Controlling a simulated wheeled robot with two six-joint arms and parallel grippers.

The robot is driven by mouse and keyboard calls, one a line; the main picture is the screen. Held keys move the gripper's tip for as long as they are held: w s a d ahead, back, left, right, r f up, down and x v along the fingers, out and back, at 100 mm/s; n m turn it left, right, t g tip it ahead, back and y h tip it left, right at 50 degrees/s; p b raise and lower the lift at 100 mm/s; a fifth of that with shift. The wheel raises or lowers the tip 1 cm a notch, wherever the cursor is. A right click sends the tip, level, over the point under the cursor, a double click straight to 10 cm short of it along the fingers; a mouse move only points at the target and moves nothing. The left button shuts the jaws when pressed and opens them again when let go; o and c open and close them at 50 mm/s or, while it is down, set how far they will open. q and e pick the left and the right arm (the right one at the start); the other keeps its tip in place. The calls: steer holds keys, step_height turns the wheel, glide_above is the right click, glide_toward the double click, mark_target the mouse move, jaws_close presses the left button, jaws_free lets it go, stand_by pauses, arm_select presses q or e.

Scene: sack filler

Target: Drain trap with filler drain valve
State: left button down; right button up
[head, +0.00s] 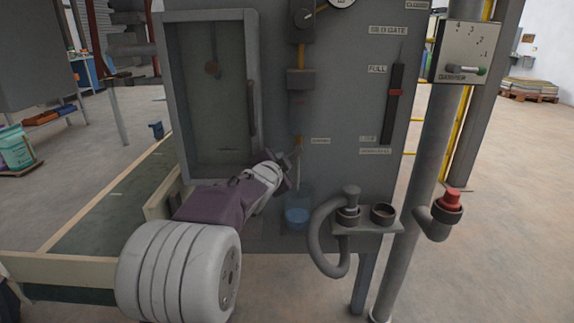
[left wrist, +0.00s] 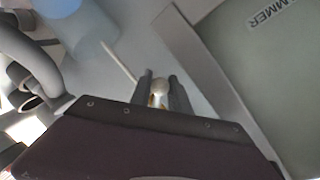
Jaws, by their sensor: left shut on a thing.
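My left gripper (head: 286,166) reaches up to the grey filler panel, just below a small brass drain valve (head: 298,141) under the trap column (head: 299,82). In the left wrist view my left gripper (left wrist: 160,92) is shut on a pale rounded knob (left wrist: 159,87), apparently the drain valve's handle. A thin pale tube (left wrist: 120,62) runs from near the knob toward a blue container. In the head view this clear container (head: 297,214) holds blue liquid below the valve. The gripper partly hides the valve handle. My right gripper is not in view.
A windowed door (head: 251,60) is left of the valve. A curved grey hose (head: 318,235) and a bracket with round sockets (head: 383,214) stand at lower right. A grey pipe with a red-capped branch (head: 452,199) stands further right. A slide gate lever (head: 396,92) is on the panel.

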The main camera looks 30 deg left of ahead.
arm_select(q)
steer(key=m, duration=0.1)
steer(key=r+m, duration=0.1)
steer(key=a+r+m+g+y+b, duration=0.1)
steer(key=shift+s, duration=0.25)
steer(key=shift+r+m+g+y+b, duration=0.3)
steer(key=shift+r+m+g+y, duration=0.25)
steer(key=shift+r+m, duration=0.5)
steer(key=shift+f+m, duration=0.1)
steer(key=shift+m, duration=0.15)
steer(key=c, duration=1.2)
jaws_free()
steer(key=shift+c, duration=0.2)
steer(key=shift+s, duration=0.1)
steer(key=p+v, duration=0.1)
steer(key=v, duration=0.8)
steer(key=shift+p, duration=0.3)
